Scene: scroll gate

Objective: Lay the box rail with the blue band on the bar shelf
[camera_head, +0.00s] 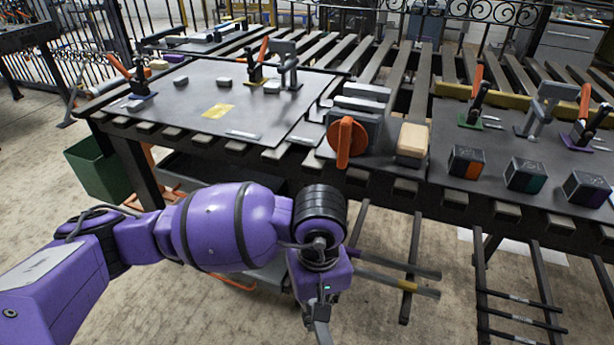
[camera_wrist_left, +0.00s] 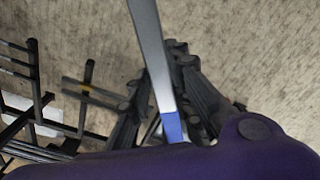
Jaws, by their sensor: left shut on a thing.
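The box rail with the blue band (camera_wrist_left: 155,60) is a light grey bar in the left wrist view. It runs from the top edge down between the dark fingers of my left gripper (camera_wrist_left: 170,95), and its blue band (camera_wrist_left: 172,127) shows near the lower end. My left gripper (camera_head: 316,322) is shut on it at the bottom of the head view, pointing down; little of the rail can be told there. The bar shelf (camera_head: 412,255) is dark uprights and bars below the bench, right of my gripper. It also shows in the left wrist view (camera_wrist_left: 37,85). My right gripper is out of view.
A rail with a yellow band (camera_head: 405,285) lies across the bar shelf. Another dark rack (camera_head: 520,315) stands further right. The slatted bench (camera_head: 375,182) with clamps and blocks is above and behind my arm. A green bin (camera_head: 92,170) stands at left. Open floor lies in front.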

